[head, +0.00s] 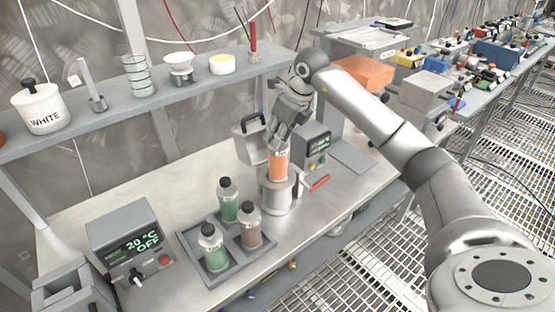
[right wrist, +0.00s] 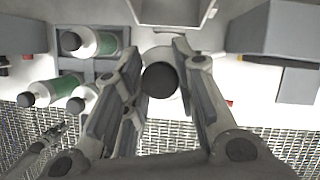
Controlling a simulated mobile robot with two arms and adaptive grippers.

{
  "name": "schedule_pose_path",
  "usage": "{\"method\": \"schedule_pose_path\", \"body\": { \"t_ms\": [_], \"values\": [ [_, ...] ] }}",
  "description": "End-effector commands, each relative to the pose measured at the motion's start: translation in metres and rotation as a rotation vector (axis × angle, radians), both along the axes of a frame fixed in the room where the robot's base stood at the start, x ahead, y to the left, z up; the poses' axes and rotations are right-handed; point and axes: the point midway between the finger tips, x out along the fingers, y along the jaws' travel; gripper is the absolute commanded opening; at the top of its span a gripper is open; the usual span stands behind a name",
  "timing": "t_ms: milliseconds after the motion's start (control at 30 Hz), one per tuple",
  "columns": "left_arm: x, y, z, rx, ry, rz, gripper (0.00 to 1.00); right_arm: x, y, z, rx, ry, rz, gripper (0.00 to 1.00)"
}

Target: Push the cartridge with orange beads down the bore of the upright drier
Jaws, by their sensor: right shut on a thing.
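The cartridge with orange beads (head: 279,165) stands upright at the mouth of the drier (head: 278,197), a squat metal cylinder on the bench. Its orange body shows above the rim; its lower end is hidden, seemingly inside the bore. My right gripper (head: 279,146) points down from above and is shut on the cartridge's top. In the right wrist view the dark cap (right wrist: 159,80) sits between the two fingers of my right gripper (right wrist: 160,85).
A grey tray (head: 236,262) with several capped bottles (head: 212,248) stands left of the drier. Behind are an open-lidded metal box (head: 252,147) and a display unit (head: 315,147). A red marker (head: 319,183) lies to the right. A temperature controller (head: 128,240) stands at the front left.

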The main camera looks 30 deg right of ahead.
Motion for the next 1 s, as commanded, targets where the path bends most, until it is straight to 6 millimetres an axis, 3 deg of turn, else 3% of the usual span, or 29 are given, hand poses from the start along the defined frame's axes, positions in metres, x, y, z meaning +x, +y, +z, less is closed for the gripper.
{"method": "schedule_pose_path", "body": {
  "t_ms": [200, 433, 633, 1000],
  "values": [
    [0.001, -0.001, 0.012, -0.001, -0.001, 0.000, 0.23, 0.000, 0.000, -0.040, 0.000, 0.000, 0.001, 0.00],
    [0.008, -0.002, 0.016, -0.003, -0.013, 0.000, 0.23, 0.000, 0.000, -0.057, 0.001, -0.001, 0.000, 0.00],
    [0.010, -0.002, 0.024, -0.003, -0.016, -0.001, 0.23, 0.000, 0.000, -0.084, 0.001, 0.000, 0.000, 0.00],
    [0.010, -0.002, 0.019, -0.003, -0.015, -0.001, 0.23, 0.001, 0.000, -0.092, -0.001, -0.003, 0.001, 0.00]
  ]
}}
